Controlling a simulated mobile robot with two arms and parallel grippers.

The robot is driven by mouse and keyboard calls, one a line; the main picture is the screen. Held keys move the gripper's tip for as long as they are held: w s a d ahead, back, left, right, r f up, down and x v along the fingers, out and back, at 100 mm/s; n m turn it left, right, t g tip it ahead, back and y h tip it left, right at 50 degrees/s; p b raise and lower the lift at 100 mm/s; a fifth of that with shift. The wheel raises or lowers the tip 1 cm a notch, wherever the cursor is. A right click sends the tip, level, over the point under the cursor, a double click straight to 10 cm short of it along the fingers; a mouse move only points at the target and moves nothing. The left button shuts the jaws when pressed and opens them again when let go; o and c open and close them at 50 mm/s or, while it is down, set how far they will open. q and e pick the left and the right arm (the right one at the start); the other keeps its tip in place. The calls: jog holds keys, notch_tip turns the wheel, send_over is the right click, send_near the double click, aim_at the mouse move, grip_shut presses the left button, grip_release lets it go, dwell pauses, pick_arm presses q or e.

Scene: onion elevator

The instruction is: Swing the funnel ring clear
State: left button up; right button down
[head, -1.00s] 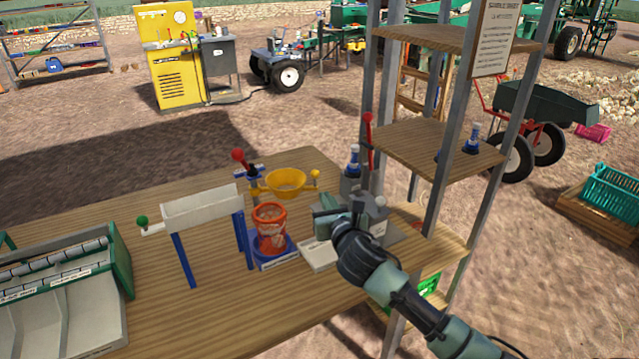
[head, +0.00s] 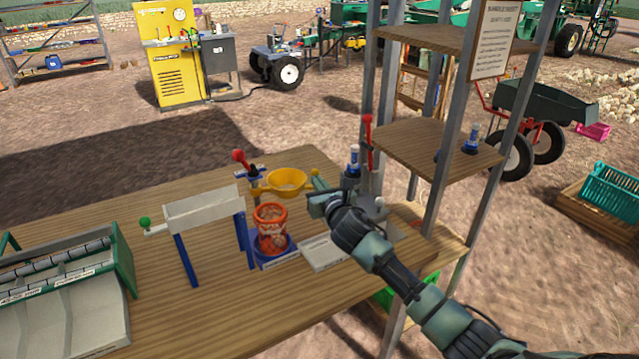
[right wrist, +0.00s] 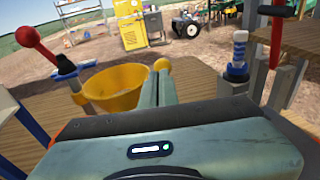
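The yellow funnel ring (head: 286,182) is a bowl-shaped ring on a post with a red-knobbed lever (head: 239,156). It sits above an orange mesh bag (head: 270,228) on a blue base. A small yellow knob (head: 315,173) sticks out at its right. My right gripper (head: 317,184) is at this knob, fingers pointing away from me. In the right wrist view the fingers (right wrist: 159,86) lie side by side with no clear gap. The knob (right wrist: 161,64) shows just past their tips, and the funnel ring (right wrist: 113,88) is to their left; contact is unclear. My left gripper is out of view.
A white trough (head: 203,208) on blue legs stands left of the funnel. A red-handled lever (head: 368,140) and a blue-white bottle-like part (head: 353,162) stand close right of my gripper. Shelf posts rise at the right. The front of the wooden table (head: 215,320) is clear.

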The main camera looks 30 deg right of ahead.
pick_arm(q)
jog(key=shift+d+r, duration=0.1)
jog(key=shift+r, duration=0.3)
pick_arm(e)
jog(key=w+d+y, duration=0.1)
jog(key=w+d, duration=0.2)
jog(key=w, duration=0.2)
jog(key=shift+w+d+r+n, duration=0.15)
jog(key=shift+d+r+n, duration=0.1)
jog(key=shift+n, duration=0.15)
jog(key=shift+r, duration=0.1)
jog(key=shift+a, duration=0.1)
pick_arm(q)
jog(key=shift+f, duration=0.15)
pick_arm(e)
jog(key=s, duration=0.7)
jog(key=shift+s+a+r, duration=0.15)
jog(key=shift+s+a, duration=0.2)
jog(key=shift+s, duration=0.05)
